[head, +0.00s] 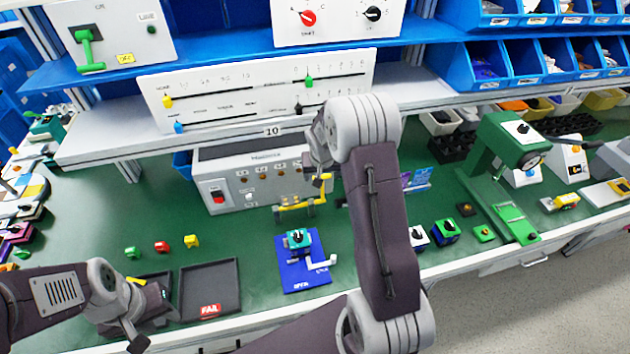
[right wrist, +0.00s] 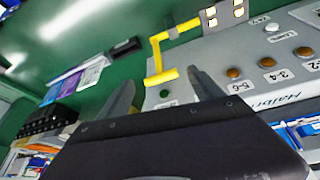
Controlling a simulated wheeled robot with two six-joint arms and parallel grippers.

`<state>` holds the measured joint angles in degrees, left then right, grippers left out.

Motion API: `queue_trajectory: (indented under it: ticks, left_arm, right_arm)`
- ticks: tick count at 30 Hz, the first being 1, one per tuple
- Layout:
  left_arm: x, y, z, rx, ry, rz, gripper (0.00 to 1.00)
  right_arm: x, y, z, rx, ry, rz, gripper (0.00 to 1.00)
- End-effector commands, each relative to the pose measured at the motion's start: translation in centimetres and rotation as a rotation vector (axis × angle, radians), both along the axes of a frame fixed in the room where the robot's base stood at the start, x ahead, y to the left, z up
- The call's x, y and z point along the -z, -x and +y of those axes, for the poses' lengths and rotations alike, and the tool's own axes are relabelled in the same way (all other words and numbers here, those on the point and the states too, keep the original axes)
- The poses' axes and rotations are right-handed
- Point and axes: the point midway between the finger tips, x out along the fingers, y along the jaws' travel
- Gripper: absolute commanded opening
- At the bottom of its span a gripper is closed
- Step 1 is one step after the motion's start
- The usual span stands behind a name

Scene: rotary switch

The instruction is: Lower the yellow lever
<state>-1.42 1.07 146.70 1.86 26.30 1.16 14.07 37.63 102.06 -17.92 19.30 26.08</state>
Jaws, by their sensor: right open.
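The yellow lever (head: 303,204) is a bent bar at the lower front of the grey box (head: 232,170) in the head view. It also shows in the right wrist view (right wrist: 157,55), where its crank end lies across the space in front of the fingers. My right gripper (head: 321,180) is close by the lever's right end in the head view. In the right wrist view its two fingers (right wrist: 158,84) are apart, with the lever's end between or just beyond their tips; contact cannot be told. My left gripper (head: 132,330) is low at the left, far from the lever; its fingers are unclear.
A blue plate (head: 293,278) with a small switch and white crank stands in front of the box. A black FAIL tray (head: 222,275) is left of it. A slider panel (head: 235,90) is on the shelf above. Green clamp equipment (head: 505,150) stands at right.

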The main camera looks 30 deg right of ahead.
Motion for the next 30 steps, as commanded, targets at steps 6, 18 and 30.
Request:
queue_trajectory:
  ticks: [6,18,30]
  left_arm:
    - [-0.5,0.0,0.0,0.0,0.0,0.0,0.38]
    - [-1.1,0.0,0.0,0.0,0.0,0.0,0.38]
    - [-1.1,0.0,0.0,0.0,0.0,0.0,0.38]
  right_arm:
    - [3.4,-1.1,-0.6,-0.001,-0.002,0.005,0.76]
    - [8.2,-3.0,-1.6,-0.001,-0.001,0.001,0.76]
    - [8.2,-3.0,-1.6,-0.002,-0.001,0.001,0.23]
